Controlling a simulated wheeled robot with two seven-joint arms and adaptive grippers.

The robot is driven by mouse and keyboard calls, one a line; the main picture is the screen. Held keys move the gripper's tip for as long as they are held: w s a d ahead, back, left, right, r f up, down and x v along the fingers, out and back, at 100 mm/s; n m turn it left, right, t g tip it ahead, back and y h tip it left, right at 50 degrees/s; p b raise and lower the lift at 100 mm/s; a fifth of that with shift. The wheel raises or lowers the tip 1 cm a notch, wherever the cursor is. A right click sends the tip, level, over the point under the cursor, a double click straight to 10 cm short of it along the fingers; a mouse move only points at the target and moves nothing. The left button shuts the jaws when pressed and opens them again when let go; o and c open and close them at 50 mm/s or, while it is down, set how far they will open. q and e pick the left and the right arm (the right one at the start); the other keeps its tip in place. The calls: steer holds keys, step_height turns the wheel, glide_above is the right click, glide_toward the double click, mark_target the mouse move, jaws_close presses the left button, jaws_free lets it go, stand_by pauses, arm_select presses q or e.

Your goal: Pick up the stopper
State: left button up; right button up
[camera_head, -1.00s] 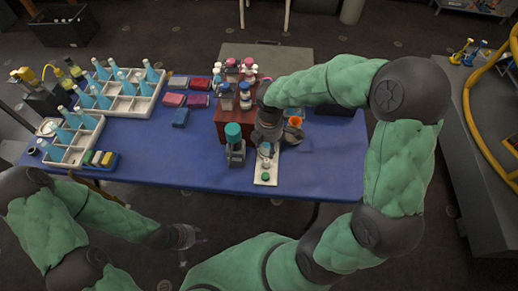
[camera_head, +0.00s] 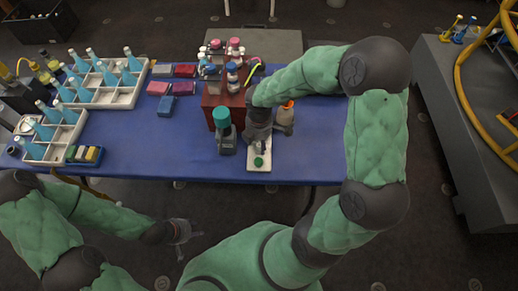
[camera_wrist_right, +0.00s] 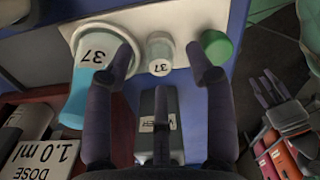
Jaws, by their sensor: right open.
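A round green stopper (camera_head: 258,161) lies on the near end of a small white tray (camera_head: 266,167) at the table's front edge. In the right wrist view the stopper (camera_wrist_right: 216,46) is at the upper right, just beyond the tip of one finger. My right gripper (camera_wrist_right: 160,52) is open and empty above the tray. Its fingers straddle a small white-capped vial (camera_wrist_right: 160,58) marked 37, with the stopper outside them. In the head view my right gripper (camera_head: 258,140) hides part of the tray. My left gripper (camera_head: 190,234) is open and empty, in front of the table.
A grey bottle with an orange top (camera_head: 285,116) stands right of my right gripper. The blue table's right part (camera_head: 318,150) is clear.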

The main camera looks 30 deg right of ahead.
steer(key=shift+f, duration=0.65)
arm_select(q)
steer(key=shift+f, duration=0.3)
arm_select(e)
steer(key=shift+r, duration=0.1)
steer(key=shift+c, duration=0.2)
steer(key=c, duration=0.9)
arm_select(q)
steer(key=shift+r, duration=0.1)
